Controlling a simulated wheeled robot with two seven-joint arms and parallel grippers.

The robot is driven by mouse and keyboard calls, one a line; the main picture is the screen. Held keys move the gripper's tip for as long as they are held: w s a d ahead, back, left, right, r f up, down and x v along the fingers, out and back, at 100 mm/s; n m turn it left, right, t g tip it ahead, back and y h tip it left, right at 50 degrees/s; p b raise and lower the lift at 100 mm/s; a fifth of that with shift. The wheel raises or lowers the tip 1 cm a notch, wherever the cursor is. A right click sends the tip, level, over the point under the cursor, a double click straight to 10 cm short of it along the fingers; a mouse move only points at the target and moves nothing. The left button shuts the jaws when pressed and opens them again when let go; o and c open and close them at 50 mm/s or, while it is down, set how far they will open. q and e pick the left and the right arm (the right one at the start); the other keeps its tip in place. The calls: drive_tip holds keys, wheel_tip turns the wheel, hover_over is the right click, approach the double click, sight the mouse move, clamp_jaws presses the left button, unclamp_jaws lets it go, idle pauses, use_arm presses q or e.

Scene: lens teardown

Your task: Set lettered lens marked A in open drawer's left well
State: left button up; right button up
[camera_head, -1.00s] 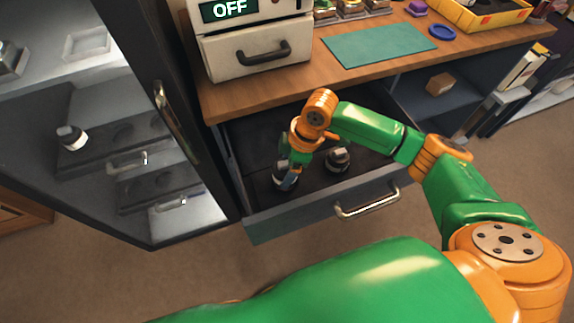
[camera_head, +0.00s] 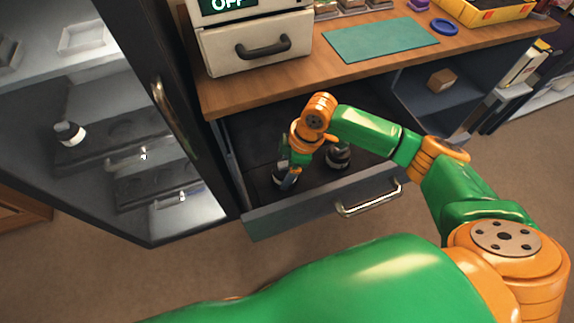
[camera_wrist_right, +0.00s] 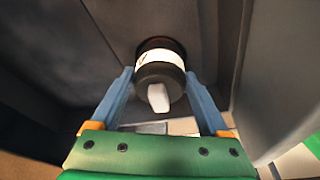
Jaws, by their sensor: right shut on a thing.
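The drawer (camera_head: 290,213) under the workbench is pulled open. My right gripper (camera_head: 289,177) reaches down into its left part and is shut on a dark lens with a white band (camera_head: 278,179). In the right wrist view the held lens (camera_wrist_right: 160,65) sits between the two blue fingers, near the dark drawer floor. Its letter cannot be read, and I cannot tell whether it is seated in the left well. A second dark lens (camera_head: 338,157) stands in the drawer to the right of the gripper. My left gripper is not in view.
A dark cabinet at left holds another white-banded lens (camera_head: 69,133) on a shelf with round wells. The wooden bench (camera_head: 330,80) above the drawer carries a green mat (camera_head: 380,40), a blue ring (camera_head: 444,26) and a yellow tray (camera_head: 485,14). A small box (camera_head: 442,79) sits on a lower shelf.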

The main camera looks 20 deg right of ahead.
drive_tip(key=shift+f, duration=0.4)
drive_tip(key=o, duration=1.2)
drive_tip(key=shift+o, duration=0.2)
wheel_tip(320, 180, up, 9)
drive_tip(key=p, duration=1)
drive_tip(key=shift+r, duration=0.15)
drive_tip(key=shift+f, duration=0.2)
